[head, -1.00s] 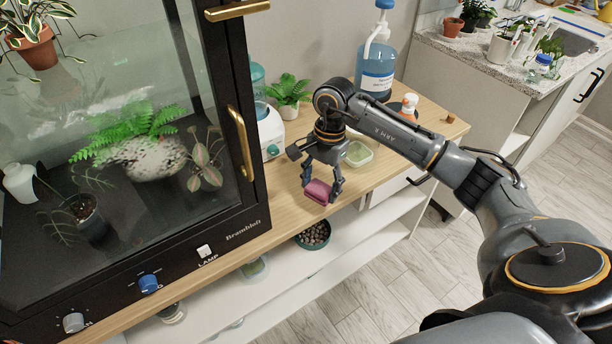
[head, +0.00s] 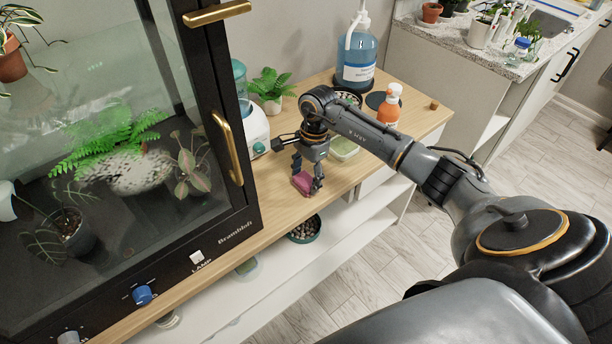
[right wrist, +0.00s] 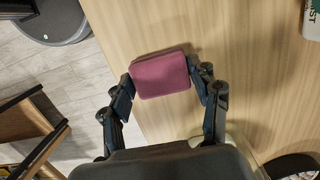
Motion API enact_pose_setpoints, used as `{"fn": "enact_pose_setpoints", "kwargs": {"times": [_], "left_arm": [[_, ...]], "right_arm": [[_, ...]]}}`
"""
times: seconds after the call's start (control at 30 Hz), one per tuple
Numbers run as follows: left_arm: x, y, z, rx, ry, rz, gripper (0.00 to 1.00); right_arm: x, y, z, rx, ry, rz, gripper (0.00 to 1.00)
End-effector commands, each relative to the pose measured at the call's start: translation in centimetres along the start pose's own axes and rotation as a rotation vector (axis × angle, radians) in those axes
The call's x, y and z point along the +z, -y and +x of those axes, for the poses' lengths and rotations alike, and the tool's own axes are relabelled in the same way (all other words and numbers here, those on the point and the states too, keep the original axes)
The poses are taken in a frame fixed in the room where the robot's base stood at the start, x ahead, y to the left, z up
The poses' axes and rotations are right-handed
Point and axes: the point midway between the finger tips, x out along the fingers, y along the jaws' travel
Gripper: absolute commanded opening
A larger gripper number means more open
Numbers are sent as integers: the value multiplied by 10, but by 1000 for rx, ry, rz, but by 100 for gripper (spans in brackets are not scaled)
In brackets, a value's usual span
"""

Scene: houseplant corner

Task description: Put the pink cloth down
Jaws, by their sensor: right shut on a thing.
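The pink cloth (head: 303,182) is a small folded pad at the front edge of the wooden counter (head: 262,208) in the head view. My right gripper (head: 307,180) is shut on it from above. In the right wrist view the cloth (right wrist: 160,75) sits between the two fingertips of my right gripper (right wrist: 163,85), with the wooden surface behind it. I cannot tell whether the cloth touches the counter. My left gripper is not in view.
A glass plant cabinet (head: 228,240) stands left of the cloth. A pale green dish (head: 343,148), an orange bottle (head: 389,105) and a large blue bottle (head: 357,58) are behind and to the right. A bowl of pebbles (head: 304,230) sits on the shelf below.

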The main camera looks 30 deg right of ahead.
Motion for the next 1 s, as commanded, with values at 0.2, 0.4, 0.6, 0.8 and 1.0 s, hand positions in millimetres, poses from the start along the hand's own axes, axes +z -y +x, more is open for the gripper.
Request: {"fn": "enact_pose_setpoints", "kwargs": {"times": [0.2, 0.4, 0.6, 0.8, 1.0], "left_arm": [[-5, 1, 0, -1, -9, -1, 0], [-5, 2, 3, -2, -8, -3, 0], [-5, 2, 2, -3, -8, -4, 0], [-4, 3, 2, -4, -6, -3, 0], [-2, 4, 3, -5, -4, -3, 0]], "right_arm": [[-1, 0, 3, -1, -1, 0, 32], [-1, 0, 6, -2, -1, 0, 67], [-1, 0, 5, -1, -1, 0, 84], [-1, 0, 5, -1, 0, 0, 84], [-1, 2, -11, -6, -1, -1, 84]]}}
